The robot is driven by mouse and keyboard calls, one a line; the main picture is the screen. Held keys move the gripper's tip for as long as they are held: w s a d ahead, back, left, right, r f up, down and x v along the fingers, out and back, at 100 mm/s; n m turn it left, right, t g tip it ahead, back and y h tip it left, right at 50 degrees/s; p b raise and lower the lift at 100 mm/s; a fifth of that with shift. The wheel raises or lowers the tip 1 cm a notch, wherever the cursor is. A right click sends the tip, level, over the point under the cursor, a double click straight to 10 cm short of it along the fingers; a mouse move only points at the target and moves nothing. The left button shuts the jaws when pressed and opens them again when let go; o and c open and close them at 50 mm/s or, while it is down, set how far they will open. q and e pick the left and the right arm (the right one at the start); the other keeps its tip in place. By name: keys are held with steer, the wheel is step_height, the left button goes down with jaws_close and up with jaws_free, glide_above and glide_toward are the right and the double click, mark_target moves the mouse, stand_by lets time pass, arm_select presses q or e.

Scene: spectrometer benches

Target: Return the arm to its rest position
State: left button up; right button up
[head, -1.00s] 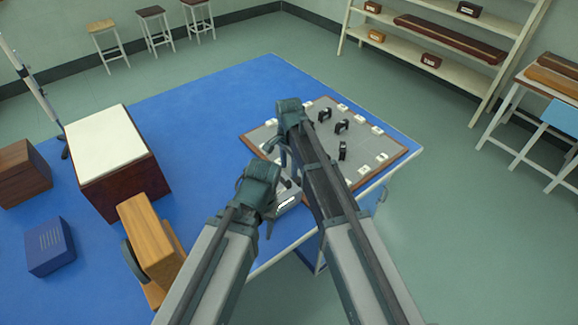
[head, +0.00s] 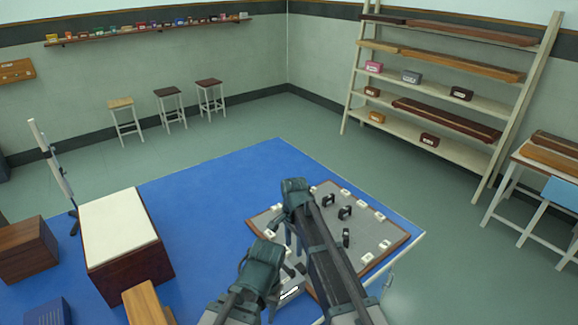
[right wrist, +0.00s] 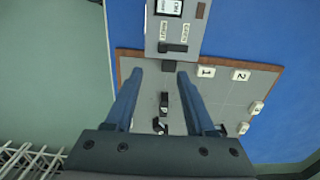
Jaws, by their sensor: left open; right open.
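My left gripper (head: 283,287) is lower and nearer, by the board's near left edge. It is open, and its fingers are partly hidden by its own wrist. The board carries white numbered tags (right wrist: 206,71) and several small black holders (head: 345,212). A grey device with labels (right wrist: 173,28) shows beyond the right fingertips.
A dark box with a cream top (head: 118,228) stands to the left on the blue surface (head: 215,200). A wooden piece (head: 146,303) is near the bottom. Stools (head: 168,108), a shelf rack (head: 440,95) and a side table (head: 535,165) stand farther back. Blue surface behind the board is clear.

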steer(key=s+d+n, duration=1)
steer(key=s+d, duration=0.4)
steer(key=s, duration=0.3)
arm_select(q)
step_height(320, 180, down, 5)
steer(key=b, duration=0.5)
arm_select(e)
steer(key=s+a+f+n, duration=0.2)
steer(key=s+a, duration=0.1)
steer(key=a, duration=0.2)
steer(key=s+a+f+n+h, duration=0.1)
steer(key=s+a+f+n, duration=0.1)
steer(key=a, duration=0.3)
steer(key=shift+s+a+f+n, duration=0.3)
steer(key=shift+s+a+f, duration=0.1)
steer(key=shift+s, duration=0.05)
arm_select(q)
steer(key=shift+r, duration=0.1)
